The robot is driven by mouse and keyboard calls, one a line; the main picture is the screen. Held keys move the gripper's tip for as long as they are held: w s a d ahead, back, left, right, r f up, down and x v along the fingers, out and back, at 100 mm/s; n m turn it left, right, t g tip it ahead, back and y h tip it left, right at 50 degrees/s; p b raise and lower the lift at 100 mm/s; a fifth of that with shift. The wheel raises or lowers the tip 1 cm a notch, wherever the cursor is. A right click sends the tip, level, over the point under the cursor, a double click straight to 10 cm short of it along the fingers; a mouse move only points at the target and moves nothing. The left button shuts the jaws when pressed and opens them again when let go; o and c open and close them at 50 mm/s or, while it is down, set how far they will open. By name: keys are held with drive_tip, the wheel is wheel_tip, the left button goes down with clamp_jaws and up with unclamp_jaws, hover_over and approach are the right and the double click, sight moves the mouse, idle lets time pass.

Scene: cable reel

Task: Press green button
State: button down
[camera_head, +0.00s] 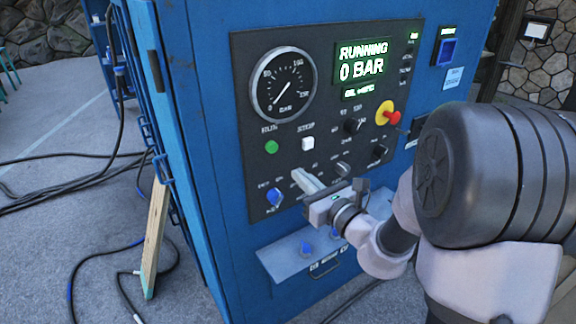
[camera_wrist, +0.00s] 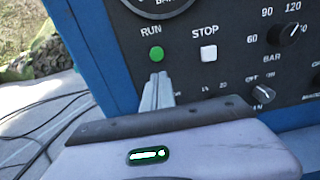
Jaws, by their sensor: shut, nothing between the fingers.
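The round green button (camera_head: 271,147) is on the dark control panel (camera_head: 375,195) of the blue cabinet, below the pressure gauge. In the wrist view the green button (camera_wrist: 156,54) sits under the label RUN. My gripper (camera_head: 298,174) is shut and empty, in front of the panel and below and to the right of the button in the head view. In the wrist view the closed fingertips (camera_wrist: 160,78) appear just below the button. Whether they touch the panel cannot be told. The display (camera_head: 362,62) reads RUNNING and 0 BAR.
A white square button (camera_head: 307,143), labelled STOP in the wrist view, is right of the green one. Several dark knobs, a blue knob (camera_head: 274,196) and a red-and-yellow emergency stop (camera_head: 388,114) surround it. A shelf (camera_head: 285,264) juts out below. Cables lie on the floor.

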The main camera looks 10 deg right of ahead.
drive_tip(key=v, duration=0.3)
drive_tip(key=shift+s+r, duration=0.15)
drive_tip(key=shift+s, duration=0.1)
